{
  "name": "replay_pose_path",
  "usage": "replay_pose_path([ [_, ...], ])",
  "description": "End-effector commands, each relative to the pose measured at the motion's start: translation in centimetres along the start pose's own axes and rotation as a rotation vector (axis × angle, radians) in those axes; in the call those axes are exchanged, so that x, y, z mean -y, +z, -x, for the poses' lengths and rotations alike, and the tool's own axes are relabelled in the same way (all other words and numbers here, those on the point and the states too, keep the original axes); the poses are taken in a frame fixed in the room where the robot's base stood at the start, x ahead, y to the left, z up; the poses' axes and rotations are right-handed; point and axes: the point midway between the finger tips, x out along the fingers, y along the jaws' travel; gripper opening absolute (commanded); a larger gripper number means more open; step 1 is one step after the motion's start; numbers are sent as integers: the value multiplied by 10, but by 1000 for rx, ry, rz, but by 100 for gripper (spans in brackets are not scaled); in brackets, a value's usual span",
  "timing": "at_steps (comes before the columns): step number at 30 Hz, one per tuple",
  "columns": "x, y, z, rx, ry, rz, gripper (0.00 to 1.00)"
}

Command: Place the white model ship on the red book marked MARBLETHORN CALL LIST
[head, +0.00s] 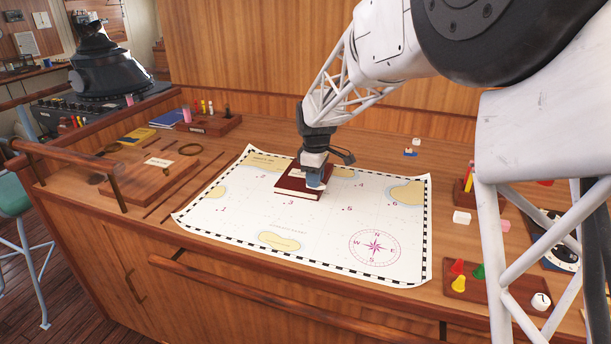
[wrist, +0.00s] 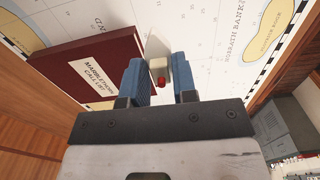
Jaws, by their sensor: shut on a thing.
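A small white thing with a red part, likely the white model ship (wrist: 157,66), is between the blue fingers of my gripper (wrist: 160,80) in the wrist view. The gripper is shut on it. In the head view my gripper (head: 315,182) hides it.
The chart (head: 325,235) is clear in front of the book. Small blue and white pieces (head: 410,153) stand behind it. A wooden board (head: 150,180) lies left.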

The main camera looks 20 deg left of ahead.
Motion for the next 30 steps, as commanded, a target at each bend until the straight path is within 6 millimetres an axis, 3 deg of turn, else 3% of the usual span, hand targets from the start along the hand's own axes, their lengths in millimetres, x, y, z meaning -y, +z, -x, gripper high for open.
replay_pose_path([
  [14, -4, -2, -1, 0, 0, 0, 4],
  [30, -55, -32, -7, 0, 0, 0, 4],
])
